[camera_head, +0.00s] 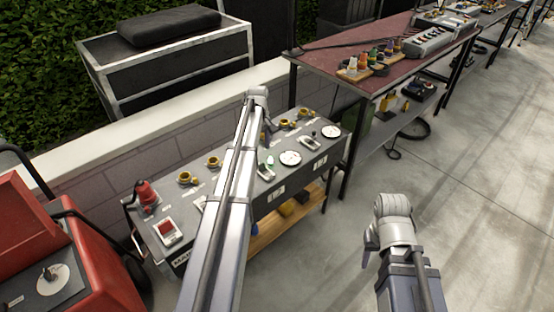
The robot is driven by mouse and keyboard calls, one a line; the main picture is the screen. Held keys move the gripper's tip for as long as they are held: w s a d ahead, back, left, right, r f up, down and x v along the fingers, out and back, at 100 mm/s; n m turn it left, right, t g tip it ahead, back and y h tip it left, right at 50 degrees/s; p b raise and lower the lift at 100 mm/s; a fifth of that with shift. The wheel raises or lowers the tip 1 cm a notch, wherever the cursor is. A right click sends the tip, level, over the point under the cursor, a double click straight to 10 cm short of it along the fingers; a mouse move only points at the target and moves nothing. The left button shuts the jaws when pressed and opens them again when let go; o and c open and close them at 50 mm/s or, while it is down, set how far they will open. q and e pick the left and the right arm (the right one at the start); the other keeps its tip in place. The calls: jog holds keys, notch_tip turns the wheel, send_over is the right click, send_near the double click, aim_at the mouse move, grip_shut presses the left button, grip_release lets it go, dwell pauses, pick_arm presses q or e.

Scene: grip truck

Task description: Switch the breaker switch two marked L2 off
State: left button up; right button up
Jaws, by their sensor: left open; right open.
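The grey breaker panel (229,179) stands low in front of the wall. A red-topped switch (168,230) is at its left end, and a light switch (200,203) is partly covered by my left arm. A green-lit switch (266,173) is right of that arm, and another small switch (308,142) is further right. The labels are too small to read, so I cannot tell which is L2. My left gripper (267,130) is above the panel's back middle, open and mostly hidden behind its arm.
Yellow connectors (213,162) and a red plug (146,193) stick up from the panel. A red machine (30,225) is at left. A red-topped table (350,44) with equipment is behind on the right. The concrete floor (480,180) at right is clear.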

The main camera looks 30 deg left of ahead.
aim_at(262, 167)
pick_arm(q)
jog(key=shift+s, duration=0.1)
notch_tip(262, 167, down, 8)
jog(key=b, duration=0.8)
jog(key=shift+r, duration=0.1)
grip_shut()
dwell(0.3)
